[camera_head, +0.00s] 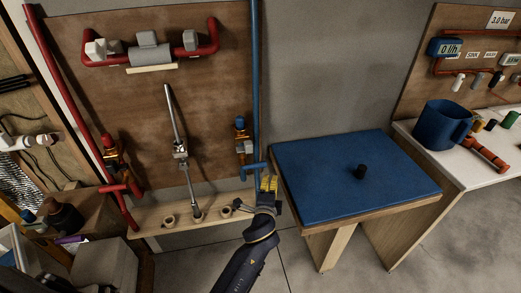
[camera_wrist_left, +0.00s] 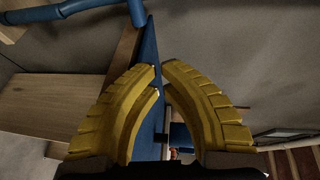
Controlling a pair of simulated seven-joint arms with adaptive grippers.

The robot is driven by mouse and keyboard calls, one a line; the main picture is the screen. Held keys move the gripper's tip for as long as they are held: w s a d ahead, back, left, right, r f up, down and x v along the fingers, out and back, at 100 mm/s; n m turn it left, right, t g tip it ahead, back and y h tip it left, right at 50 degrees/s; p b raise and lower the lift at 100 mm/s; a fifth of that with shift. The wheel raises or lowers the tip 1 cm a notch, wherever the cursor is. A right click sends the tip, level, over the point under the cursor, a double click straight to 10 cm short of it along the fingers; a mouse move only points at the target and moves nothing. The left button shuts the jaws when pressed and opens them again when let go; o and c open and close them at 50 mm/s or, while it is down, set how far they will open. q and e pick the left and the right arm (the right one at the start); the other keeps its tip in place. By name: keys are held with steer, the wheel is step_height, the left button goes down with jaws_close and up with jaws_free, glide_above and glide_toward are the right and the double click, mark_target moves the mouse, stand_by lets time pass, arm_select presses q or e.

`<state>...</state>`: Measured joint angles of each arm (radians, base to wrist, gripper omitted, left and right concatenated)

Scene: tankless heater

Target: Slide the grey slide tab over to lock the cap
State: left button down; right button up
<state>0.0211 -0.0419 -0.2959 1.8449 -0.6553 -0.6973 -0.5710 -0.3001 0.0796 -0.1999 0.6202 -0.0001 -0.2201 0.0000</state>
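My left gripper (camera_head: 268,183) reaches up from the bottom centre in the head view, in front of the blue-topped table's left edge. In the left wrist view its yellow fingers (camera_wrist_left: 160,80) curve together with only a sliver between the tips. Nothing shows held between them. My right gripper is not in view.
A brown board (camera_head: 215,90) carries red pipes and a steel spout (camera_head: 175,120). A blue pipe (camera_head: 256,100) runs down near my left gripper. A white bench (camera_head: 480,165) at right holds a blue mug (camera_head: 442,125).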

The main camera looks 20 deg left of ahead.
mark_target(249, 147)
arm_select(q)
step_height(249, 147, up, 7)
steer(key=t, duration=0.1)
steer(key=w+a, duration=0.6)
steer(key=w, duration=0.1)
steer(key=shift+w+r+y, duration=0.35)
steer(key=shift+w+y, duration=0.05)
steer(key=shift+a, duration=0.1)
stand_by(0.4)
